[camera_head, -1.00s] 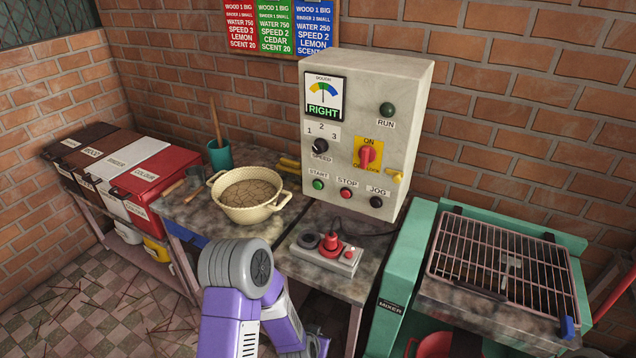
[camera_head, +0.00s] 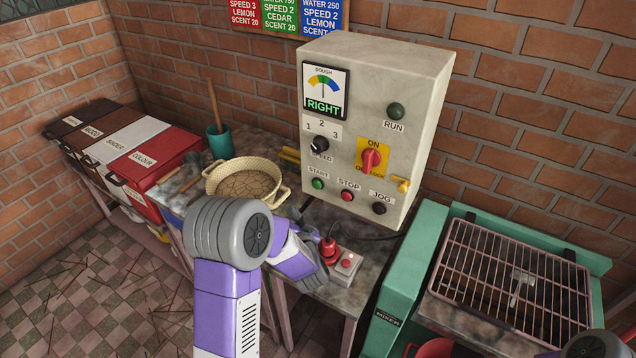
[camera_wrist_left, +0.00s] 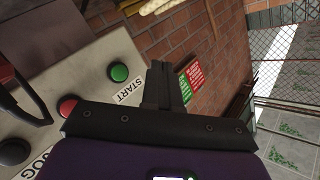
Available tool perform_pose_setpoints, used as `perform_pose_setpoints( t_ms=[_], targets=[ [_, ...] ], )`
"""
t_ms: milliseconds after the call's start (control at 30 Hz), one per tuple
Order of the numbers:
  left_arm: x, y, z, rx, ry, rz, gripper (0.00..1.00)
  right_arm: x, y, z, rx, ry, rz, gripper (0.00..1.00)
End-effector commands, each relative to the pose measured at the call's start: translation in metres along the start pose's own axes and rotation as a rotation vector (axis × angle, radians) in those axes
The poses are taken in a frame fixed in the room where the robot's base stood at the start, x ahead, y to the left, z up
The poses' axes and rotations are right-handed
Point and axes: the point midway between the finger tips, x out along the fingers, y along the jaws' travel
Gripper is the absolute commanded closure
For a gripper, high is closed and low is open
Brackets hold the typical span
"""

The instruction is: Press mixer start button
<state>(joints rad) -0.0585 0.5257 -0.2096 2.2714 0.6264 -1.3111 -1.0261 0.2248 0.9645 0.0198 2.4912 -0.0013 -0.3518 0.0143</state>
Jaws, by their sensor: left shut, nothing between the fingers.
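The control box (camera_head: 375,110) stands at the back of the bench. Its green START button (camera_head: 318,184) is at the lower left of the front face, beside the red STOP button (camera_head: 347,196) and black JOG button (camera_head: 379,208). The START button also shows in the left wrist view (camera_wrist_left: 119,72), uncovered. My left gripper (camera_wrist_left: 163,84) is shut and empty, its fingers beside the START label and apart from the button in the picture. In the head view the left gripper (camera_head: 302,210) is small and partly hidden, just below the box's START corner. The right gripper is out of sight.
A cream bowl (camera_head: 242,165) with dough sits left of the box. A small pendant box with a red knob and red button (camera_head: 347,263) lies in front, close to my left wrist. The mixer with its grille (camera_head: 510,265) stands at right. The dial reads RIGHT.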

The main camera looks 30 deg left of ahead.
Motion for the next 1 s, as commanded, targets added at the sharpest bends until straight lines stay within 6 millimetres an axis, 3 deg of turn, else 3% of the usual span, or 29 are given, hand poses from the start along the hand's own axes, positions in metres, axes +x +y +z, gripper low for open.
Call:
perform_pose_setpoints(
  t_ms=[267, 700, 1000],
  targets=[
    [0.006, 0.005, -0.004, 0.000, 0.000, 0.003, 1.00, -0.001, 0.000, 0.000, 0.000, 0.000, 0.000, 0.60],
    [0.046, 0.035, -0.034, -0.001, 0.000, 0.003, 1.00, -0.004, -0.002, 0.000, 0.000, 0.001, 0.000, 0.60],
    [0.060, 0.045, -0.044, 0.000, -0.001, 0.004, 1.00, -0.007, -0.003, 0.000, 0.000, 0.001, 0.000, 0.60]
  ],
)
